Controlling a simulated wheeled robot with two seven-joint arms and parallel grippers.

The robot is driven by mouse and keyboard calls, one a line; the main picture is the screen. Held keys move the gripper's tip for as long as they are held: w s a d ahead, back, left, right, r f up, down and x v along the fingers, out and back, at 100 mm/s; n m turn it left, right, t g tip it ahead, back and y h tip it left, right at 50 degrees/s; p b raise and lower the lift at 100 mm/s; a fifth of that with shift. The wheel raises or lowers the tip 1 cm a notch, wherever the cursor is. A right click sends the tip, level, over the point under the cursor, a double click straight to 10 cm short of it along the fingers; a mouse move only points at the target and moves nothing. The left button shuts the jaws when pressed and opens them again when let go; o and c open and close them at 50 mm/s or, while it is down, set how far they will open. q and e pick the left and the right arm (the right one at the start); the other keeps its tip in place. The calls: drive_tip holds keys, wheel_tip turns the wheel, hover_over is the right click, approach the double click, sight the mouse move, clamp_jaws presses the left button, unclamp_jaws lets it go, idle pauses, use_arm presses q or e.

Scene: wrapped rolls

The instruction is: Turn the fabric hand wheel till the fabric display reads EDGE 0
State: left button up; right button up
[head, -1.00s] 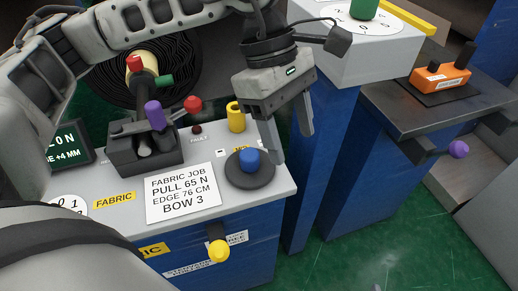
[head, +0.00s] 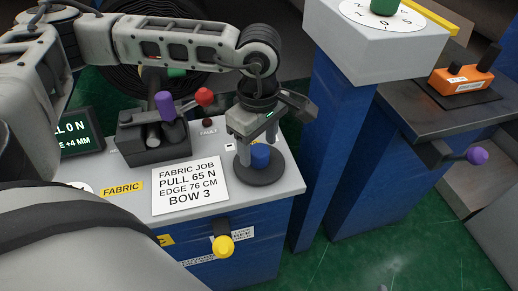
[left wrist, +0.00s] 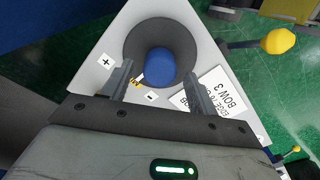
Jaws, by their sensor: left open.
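The fabric hand wheel, a dark grey disc (head: 260,174) with a blue knob (head: 260,156), lies on the fabric cabinet's top. In the left wrist view, the disc (left wrist: 138,38) and blue knob (left wrist: 160,66) sit just past the fingertips, near "+" and "-" labels. My left gripper (head: 258,147) is open above the wheel, its fingers on either side of the knob; I cannot tell if they touch it. The fabric display (head: 78,135) is partly hidden by my arm; its readable end shows "E +4 MM", with "0 N" above. My right gripper is not in view.
A job card (head: 190,186) lies left of the wheel. A dark block with purple (head: 165,105) and red (head: 204,96) knobs stands behind it. A yellow knob (head: 222,246) sticks out of the cabinet front. A taller blue pillar (head: 335,120) stands to the right.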

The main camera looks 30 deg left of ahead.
use_arm(q)
drive_tip(key=shift+f, duration=1.25)
drive_tip(key=c, duration=1)
drive_tip(key=shift+n, duration=0.3)
